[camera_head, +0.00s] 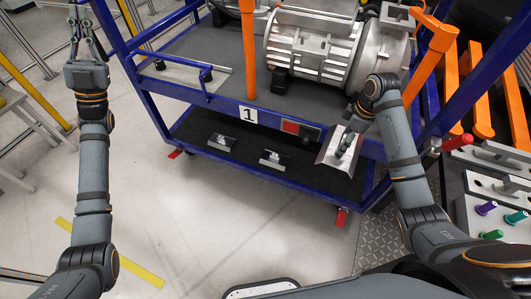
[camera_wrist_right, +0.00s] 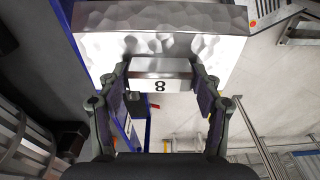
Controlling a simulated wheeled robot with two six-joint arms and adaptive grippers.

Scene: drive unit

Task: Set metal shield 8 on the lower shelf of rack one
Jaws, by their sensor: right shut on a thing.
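My right gripper (camera_wrist_right: 160,88) is shut on metal shield 8, a hammered silver plate (camera_wrist_right: 160,32) whose block carries a black 8 in the right wrist view. In the head view, the shield (camera_head: 334,158) is tilted at the right end of the front of rack one, by the lower shelf (camera_head: 246,150); I cannot tell whether it touches the shelf. The right gripper (camera_head: 347,142) is partly hidden there by its own arm. The blue rack bears a white label 1 (camera_head: 248,114). My left gripper (camera_head: 84,22) is open and empty, away to the left of the rack.
Two small metal pieces (camera_head: 222,141) (camera_head: 272,160) sit on the lower shelf, with bare room between. A large silver motor housing (camera_head: 315,50) stands on the upper deck. An orange post (camera_head: 249,50) rises there. A bench with coloured handles (camera_head: 487,208) stands at right.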

